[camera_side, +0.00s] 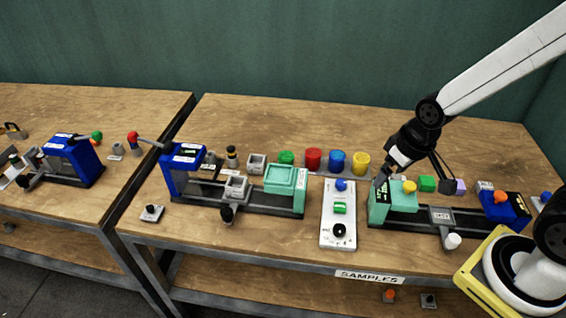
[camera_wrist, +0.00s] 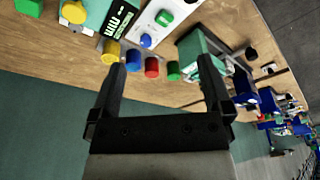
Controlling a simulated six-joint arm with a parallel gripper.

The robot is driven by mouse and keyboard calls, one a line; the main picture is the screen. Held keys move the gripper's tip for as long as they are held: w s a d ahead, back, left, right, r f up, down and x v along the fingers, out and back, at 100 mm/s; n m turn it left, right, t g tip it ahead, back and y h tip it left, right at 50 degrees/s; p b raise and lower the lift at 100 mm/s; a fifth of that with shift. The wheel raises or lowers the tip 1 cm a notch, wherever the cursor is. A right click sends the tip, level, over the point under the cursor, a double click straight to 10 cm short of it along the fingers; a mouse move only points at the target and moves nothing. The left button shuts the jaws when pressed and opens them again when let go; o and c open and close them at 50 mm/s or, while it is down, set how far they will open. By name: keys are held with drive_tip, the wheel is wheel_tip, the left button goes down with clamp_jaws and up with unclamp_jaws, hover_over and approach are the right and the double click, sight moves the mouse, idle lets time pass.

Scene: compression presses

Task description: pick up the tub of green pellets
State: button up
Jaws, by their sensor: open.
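The tub of green pellets (camera_side: 286,157) stands at the left end of a row of coloured tubs at the back of the right bench. It also shows in the wrist view (camera_wrist: 173,70), beyond my fingertips and between them. In the side view its lower part is partly hidden behind the light-green press block. My gripper (camera_side: 413,181) is well to the right of it, above the right-hand press. In the wrist view my gripper (camera_wrist: 165,82) has its two fingers wide apart with nothing between them.
Red (camera_side: 313,158), blue (camera_side: 337,161) and yellow (camera_side: 361,163) tubs stand close to the right of the green one. The left press (camera_side: 285,180) is in front of it. A white control box (camera_side: 338,220) and the right press (camera_side: 378,207) stand nearer the front. The bench behind the tubs is clear.

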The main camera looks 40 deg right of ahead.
drive_tip(key=w+f+n+y, duration=0.1)
drive_tip(key=w+f+n, duration=0.25)
drive_tip(key=w, duration=1.45)
drive_tip(key=n+t+y, duration=0.1)
drive_tip(key=n, duration=0.2)
hover_over(286, 156)
drive_tip(key=s+d, duration=0.1)
drive_tip(key=s, duration=0.1)
drive_tip(key=shift+m, duration=0.25)
wheel_tip(286, 156, down, 11)
drive_tip(key=shift+s+r, duration=0.1)
drive_tip(key=shift+x, duration=1.3)
drive_tip(key=shift+w+x, duration=0.15)
drive_tip(key=shift+x, duration=1.15)
drive_tip(key=shift+w+x, duration=0.1)
drive_tip(key=shift+x, duration=1.2)
drive_tip(key=shift+r, duration=0.1)
